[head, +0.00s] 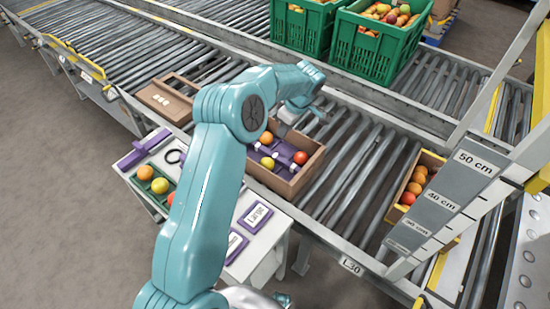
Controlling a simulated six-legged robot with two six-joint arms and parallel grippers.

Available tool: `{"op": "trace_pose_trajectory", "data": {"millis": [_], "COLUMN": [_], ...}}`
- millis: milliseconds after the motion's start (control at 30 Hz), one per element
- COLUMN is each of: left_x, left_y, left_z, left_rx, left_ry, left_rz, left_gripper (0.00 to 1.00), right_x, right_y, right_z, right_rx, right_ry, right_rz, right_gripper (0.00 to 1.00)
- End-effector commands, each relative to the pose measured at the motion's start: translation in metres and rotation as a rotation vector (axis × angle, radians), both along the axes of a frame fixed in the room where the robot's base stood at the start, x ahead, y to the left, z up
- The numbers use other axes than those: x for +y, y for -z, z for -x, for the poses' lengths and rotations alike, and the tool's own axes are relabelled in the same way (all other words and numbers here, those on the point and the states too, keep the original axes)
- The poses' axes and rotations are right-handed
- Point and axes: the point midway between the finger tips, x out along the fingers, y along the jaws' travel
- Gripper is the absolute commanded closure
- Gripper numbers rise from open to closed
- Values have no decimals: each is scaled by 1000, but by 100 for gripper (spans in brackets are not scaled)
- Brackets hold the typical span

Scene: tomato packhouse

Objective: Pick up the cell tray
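My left arm reaches up from the bottom and bends right, covering the box's left part. My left gripper (303,116) is above the conveyor, just beyond the box's far edge in the picture. It is small and partly hidden by its own wrist, so its opening is unclear. I see nothing held in it. My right gripper cannot be made out.
A white side table (262,247) holds purple-framed cards and a green tray (139,188) with fruits. Another wooden box (168,98) stands left on the conveyor, and a fruit box (432,160) right. Green crates (375,47) stand behind. A height scale (460,185) rises at right.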

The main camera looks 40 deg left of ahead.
Motion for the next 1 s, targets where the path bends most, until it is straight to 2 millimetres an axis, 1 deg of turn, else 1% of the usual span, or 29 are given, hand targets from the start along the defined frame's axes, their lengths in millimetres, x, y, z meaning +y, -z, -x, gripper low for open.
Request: {"op": "trace_pose_trajectory", "data": {"millis": [33,200,300,400,633,833,900,1000], "left_x": [1,8,12,16,21,30,32,34], "left_y": [10,49,71,87,105,137,145,149], "left_z": [3,10,12,13,12,12,11,11], "left_rx": [5,5,5,3,1,3,2,1], "left_ry": [-3,-1,0,-1,1,0,1,1], "left_rz": [1,3,3,3,2,3,3,3], "left_gripper": [72,72,72,72,72,72,72,72], "right_x": [0,0,0,0,0,0,0,0], "right_y": [2,5,6,7,8,9,10,10], "right_z": [0,0,0,0,0,0,0,0], "right_rx": [0,1,0,0,0,0,0,0], "right_ry": [0,2,1,1,1,1,1,1], "right_rz": [0,0,0,0,0,0,0,0], "right_gripper": [67,67,67,67,67,67,67,67]}}
